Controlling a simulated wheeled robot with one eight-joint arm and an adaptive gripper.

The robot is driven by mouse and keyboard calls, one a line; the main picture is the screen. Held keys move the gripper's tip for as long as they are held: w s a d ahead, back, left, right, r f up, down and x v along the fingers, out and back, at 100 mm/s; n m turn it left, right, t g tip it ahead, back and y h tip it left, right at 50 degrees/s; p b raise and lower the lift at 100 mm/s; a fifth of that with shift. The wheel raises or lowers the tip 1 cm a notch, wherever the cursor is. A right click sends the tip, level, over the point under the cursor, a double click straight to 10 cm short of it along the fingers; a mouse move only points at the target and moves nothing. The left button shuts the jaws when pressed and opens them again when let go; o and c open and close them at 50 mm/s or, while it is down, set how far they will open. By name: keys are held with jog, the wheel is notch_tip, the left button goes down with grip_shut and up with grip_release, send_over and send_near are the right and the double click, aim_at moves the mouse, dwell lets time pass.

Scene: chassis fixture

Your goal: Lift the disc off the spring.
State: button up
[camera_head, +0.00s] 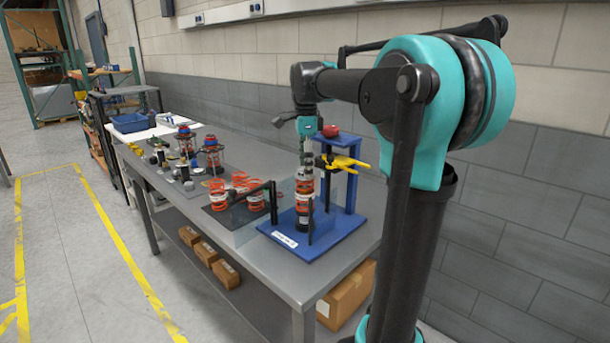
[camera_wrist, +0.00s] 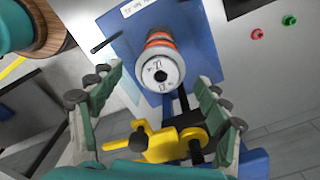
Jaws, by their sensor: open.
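The spring (camera_head: 304,203) stands upright on the blue fixture base (camera_head: 345,232) in the head view. Its orange coils (camera_wrist: 158,40) show in the wrist view beyond the disc. The disc (camera_wrist: 162,73) is pale, with dark markings and a dark centre hole, and caps the near end of the spring. My gripper (camera_wrist: 158,80) is open, with one finger on each side of the disc in the picture and visible gaps between. In the head view my gripper (camera_head: 305,150) is just above the spring's top. I cannot tell the exact height gap.
A yellow clamp (camera_head: 342,163) juts from the blue post close to the spring, and shows low in the wrist view (camera_wrist: 160,142). A red knob (camera_head: 330,131) tops the stand. Orange springs (camera_head: 240,192) stand on a dark mat at left. A wall runs behind the table.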

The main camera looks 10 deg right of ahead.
jog(key=shift+f, duration=0.1)
jog(key=c, duration=1.3)
notch_tip(320, 180, up, 20)
jog(key=shift+f, duration=0.1)
jog(key=shift+f, duration=8.8)
